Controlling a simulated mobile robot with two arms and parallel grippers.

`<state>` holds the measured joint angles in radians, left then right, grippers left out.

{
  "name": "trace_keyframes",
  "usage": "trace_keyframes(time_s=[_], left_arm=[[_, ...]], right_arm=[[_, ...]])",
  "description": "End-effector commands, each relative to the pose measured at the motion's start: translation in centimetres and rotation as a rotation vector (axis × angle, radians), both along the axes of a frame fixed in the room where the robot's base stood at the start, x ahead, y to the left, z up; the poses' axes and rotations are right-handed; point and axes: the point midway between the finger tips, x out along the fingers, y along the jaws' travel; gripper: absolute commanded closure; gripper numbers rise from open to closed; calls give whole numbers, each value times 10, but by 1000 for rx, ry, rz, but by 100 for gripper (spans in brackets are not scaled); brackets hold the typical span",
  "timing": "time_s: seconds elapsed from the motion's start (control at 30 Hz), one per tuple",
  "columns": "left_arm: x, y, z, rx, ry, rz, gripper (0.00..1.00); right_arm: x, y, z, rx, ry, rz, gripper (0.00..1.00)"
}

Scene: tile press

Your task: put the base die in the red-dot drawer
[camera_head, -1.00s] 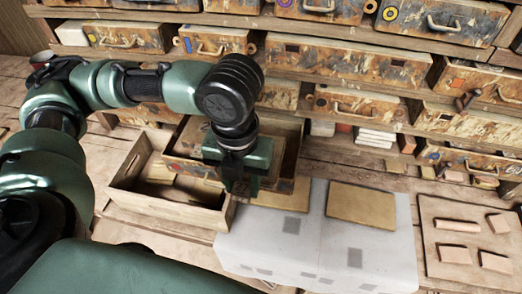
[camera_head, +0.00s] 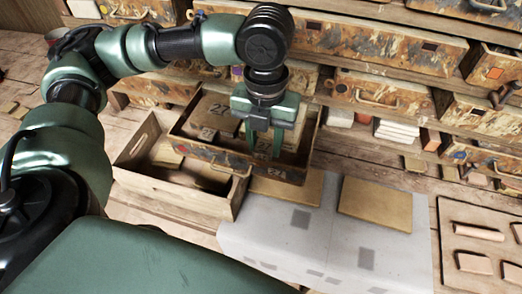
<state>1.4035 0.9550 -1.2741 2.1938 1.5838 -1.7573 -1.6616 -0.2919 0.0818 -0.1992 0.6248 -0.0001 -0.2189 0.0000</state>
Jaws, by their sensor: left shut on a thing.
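My left gripper (camera_head: 264,150) reaches down into the open drawer (camera_head: 215,153). Its two green fingers stand a little apart, closed on a tan block (camera_head: 264,144) with dark markings; I cannot tell for certain that this is the base die. Other tan blocks (camera_head: 212,108) with dark numbers lie in the same drawer, left of the gripper. My right gripper is not in view.
An open wooden box (camera_head: 190,200) stands left of the drawer. A grey sheet (camera_head: 310,245) and a tan board (camera_head: 375,204) lie in front. A tray (camera_head: 449,235) of clay pieces is at the right. Racks of stained drawers (camera_head: 380,48) fill the back.

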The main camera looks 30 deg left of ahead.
Motion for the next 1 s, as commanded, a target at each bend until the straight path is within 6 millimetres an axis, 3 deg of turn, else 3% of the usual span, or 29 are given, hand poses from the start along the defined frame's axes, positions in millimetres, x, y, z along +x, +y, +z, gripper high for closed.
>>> trace_keyframes(time_s=[0.6, 1.0], left_arm=[[54, 14, -20, -2, -5, 2, 100], [54, 14, -55, -2, -3, -1, 100]], right_arm=[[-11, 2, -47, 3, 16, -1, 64], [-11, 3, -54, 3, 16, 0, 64]])
